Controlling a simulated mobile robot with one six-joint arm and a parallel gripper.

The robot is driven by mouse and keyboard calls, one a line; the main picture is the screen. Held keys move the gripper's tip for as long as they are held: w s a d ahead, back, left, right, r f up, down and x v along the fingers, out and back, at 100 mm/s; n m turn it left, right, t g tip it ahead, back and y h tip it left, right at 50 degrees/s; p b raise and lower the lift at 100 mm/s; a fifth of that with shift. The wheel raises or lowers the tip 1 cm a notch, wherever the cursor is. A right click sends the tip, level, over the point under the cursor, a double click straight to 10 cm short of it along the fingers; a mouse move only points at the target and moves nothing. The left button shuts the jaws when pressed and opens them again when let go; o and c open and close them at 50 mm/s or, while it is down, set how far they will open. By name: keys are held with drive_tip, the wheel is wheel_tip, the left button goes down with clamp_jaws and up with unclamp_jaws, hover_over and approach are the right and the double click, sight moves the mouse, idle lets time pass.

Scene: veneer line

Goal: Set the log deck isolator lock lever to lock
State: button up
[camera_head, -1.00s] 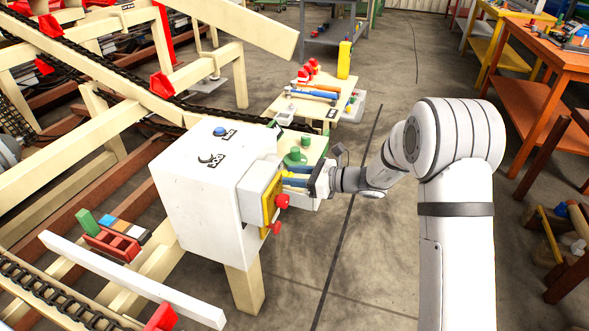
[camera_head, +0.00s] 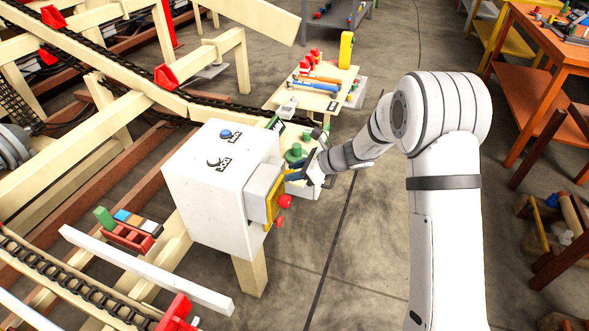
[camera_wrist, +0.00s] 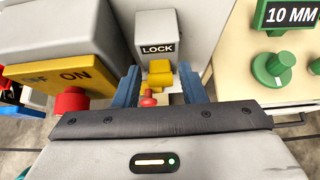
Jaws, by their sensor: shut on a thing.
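The lock lever shows in the wrist view as a yellow block (camera_wrist: 160,70) with a small red knob (camera_wrist: 148,98), below the LOCK label (camera_wrist: 157,49) on a pale housing. My gripper (camera_wrist: 158,80) has its blue fingers on either side of the lever, closed on it. In the head view my gripper (camera_head: 297,173) is at the right side of the white box (camera_head: 215,190), and the lever is hidden there. The yellow OFF/ON plate (camera_wrist: 62,80) with a red knob (camera_wrist: 70,101) is left of my fingers. Exact finger contact is hard to see.
A panel with green knobs (camera_wrist: 272,70) and a 10 MM display (camera_wrist: 288,15) stands close on the right in the wrist view. A small table (camera_head: 320,92) with tools is behind. An orange bench (camera_head: 530,75) is at right. Open floor (camera_head: 365,245) lies in front.

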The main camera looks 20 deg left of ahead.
drive_tip(key=o, duration=1)
drive_tip(key=shift+v, duration=3.85)
drive_tip(key=s+d+r+n+h+p, duration=0.2)
drive_tip(key=s+d+r+n, duration=0.4)
drive_tip(key=s+d, duration=0.3)
drive_tip(key=s+d+r+n+t+h+p, duration=0.1)
drive_tip(key=s+d+r+n+h+p, duration=0.2)
drive_tip(key=s+d, duration=0.6)
drive_tip(key=s+d+r+n+h+p, duration=0.2)
drive_tip(key=s+d+r+n+h, duration=0.4)
drive_tip(key=s+d+r+n, duration=0.3)
drive_tip(key=shift+s+d+n+t+p, duration=0.1)
drive_tip(key=shift+n+t+p, duration=0.2)
drive_tip(key=shift+n, duration=0.1)
